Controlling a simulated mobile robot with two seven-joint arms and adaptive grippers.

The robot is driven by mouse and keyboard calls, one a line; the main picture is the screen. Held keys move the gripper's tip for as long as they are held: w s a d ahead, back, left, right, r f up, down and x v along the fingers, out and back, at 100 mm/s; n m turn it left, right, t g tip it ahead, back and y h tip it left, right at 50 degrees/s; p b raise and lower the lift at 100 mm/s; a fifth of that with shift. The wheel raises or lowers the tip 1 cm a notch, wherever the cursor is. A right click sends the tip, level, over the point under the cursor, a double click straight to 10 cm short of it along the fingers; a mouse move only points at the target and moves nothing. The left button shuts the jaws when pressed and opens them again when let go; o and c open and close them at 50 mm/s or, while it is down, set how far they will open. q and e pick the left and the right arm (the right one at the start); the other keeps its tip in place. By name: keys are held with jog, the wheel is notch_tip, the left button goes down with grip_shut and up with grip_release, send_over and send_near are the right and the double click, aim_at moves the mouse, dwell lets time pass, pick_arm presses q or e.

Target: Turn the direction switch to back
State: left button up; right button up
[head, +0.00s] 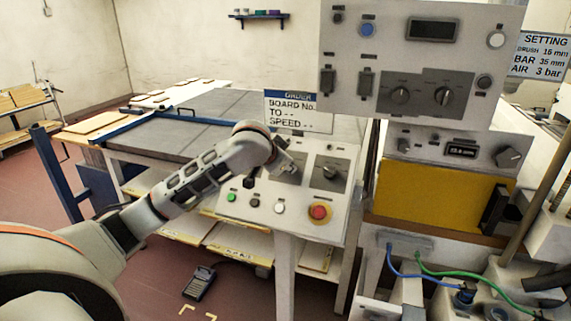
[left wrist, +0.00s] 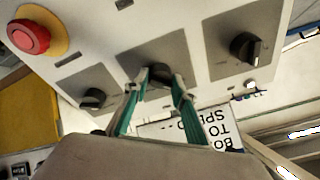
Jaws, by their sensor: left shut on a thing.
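The control panel (head: 262,213) carries three black rotary switches in a row; their labels are too small to read, so I cannot tell which is the direction switch. My left gripper (left wrist: 160,82) has its green fingers on either side of the middle switch (left wrist: 157,71) and is shut on it. The near switch (left wrist: 92,98) and far switch (left wrist: 245,47) stand free. In the head view my left gripper (head: 286,164) reaches the panel from the left and hides most of the middle switch. The right switch (head: 330,172) is clear of it. My right gripper is out of view.
A red emergency button (head: 319,212) and green, black and white push buttons sit on the panel's lower part. An order sign (head: 298,110) stands behind it. A larger grey control box (head: 420,55) is at upper right.

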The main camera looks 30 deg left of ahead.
pick_arm(q)
jog(key=shift+f, duration=0.1)
jog(key=o, duration=1.1)
jog(key=shift+s+r, duration=0.25)
jog(key=shift+r, duration=0.05)
jog(key=v, duration=1.1)
jog(key=shift+s+d, duration=0.1)
jog(key=shift+s, duration=0.05)
